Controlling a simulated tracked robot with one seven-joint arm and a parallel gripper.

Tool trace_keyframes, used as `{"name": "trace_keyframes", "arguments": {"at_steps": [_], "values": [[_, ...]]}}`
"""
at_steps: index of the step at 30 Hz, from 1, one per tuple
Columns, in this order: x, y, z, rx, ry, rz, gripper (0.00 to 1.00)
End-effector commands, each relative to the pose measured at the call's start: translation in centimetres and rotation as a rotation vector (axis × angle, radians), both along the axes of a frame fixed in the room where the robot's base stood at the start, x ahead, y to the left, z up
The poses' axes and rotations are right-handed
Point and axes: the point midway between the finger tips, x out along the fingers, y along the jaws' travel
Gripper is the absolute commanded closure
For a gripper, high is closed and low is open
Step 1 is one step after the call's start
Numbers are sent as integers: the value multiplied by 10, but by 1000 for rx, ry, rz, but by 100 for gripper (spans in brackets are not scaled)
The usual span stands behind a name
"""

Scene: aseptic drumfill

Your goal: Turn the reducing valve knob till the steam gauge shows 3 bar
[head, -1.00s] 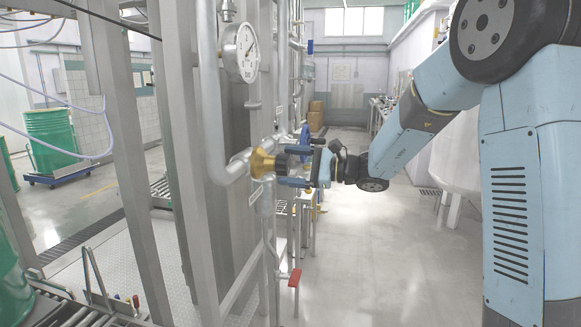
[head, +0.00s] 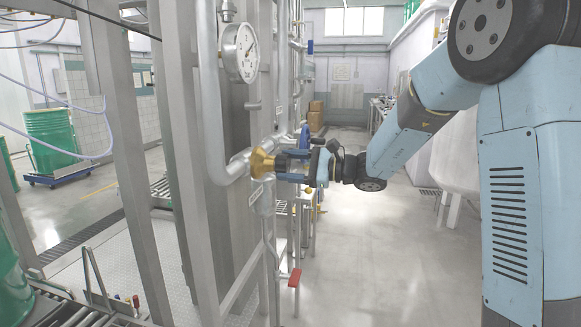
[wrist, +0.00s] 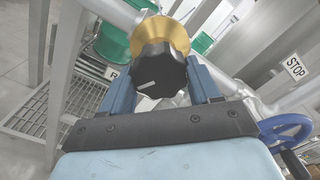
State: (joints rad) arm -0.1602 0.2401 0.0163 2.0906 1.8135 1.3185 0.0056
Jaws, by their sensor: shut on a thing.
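The reducing valve has a brass body (head: 261,163) on the grey pipe and a black knob (wrist: 157,70) with a white mark. In the wrist view the knob sits between the two blue fingers of my gripper (wrist: 162,72), with the brass collar (wrist: 165,35) behind it. My gripper (head: 282,165) also shows in the head view, shut on the knob from the right. The steam gauge (head: 247,53) is a round white dial on the pipe above the valve. Its dark needle points up, but the numbers are too small to read.
A red-handled valve (head: 295,277) hangs below. Steel frame posts (head: 130,160) stand at left. The floor (head: 370,250) to the right is clear.

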Motion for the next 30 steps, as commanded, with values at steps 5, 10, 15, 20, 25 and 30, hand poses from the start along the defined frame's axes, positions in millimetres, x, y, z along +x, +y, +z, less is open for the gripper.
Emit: {"name": "trace_keyframes", "arguments": {"at_steps": [5,10,15,20,25,30], "values": [[0,1,-1,7,49,1,69],[-1,1,-1,28,170,2,69],[-1,1,-1,42,249,2,69],[-1,1,-1,44,262,3,69],[-1,1,-1,44,261,3,69],[-1,1,-1,44,260,3,23]]}}
